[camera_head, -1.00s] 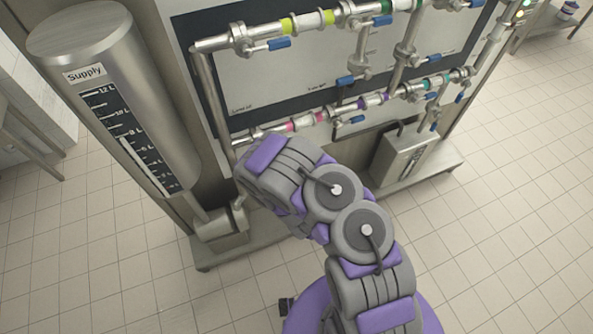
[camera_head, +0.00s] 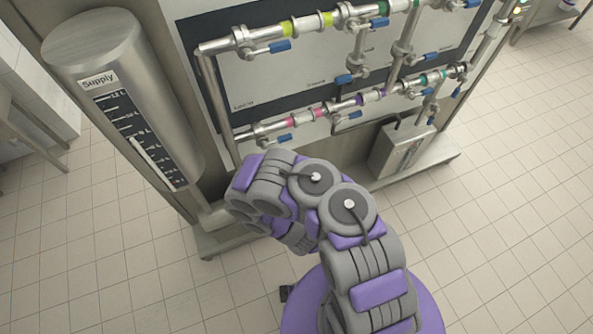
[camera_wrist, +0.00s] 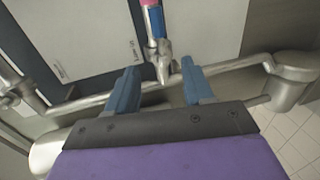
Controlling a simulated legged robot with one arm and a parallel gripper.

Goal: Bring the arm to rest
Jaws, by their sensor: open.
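My gripper (camera_wrist: 158,68) is open in the wrist view, with its two blue fingers spread and nothing held between them. A metal pipe fitting with a blue and pink part (camera_wrist: 154,24) shows beyond the gap between the fingertips. I cannot tell how far it is from them. In the head view my grey and purple arm is bent in front of the lower left of the pipe rig. The gripper itself is hidden there behind the arm links.
The supply tank (camera_head: 116,60) stands at the left of the rig. Pipes with blue-handled valves (camera_head: 280,46) run across the panel (camera_head: 300,70). A metal box (camera_head: 398,150) sits on the rig's base at the right. The tiled floor (camera_head: 500,220) at the right is clear.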

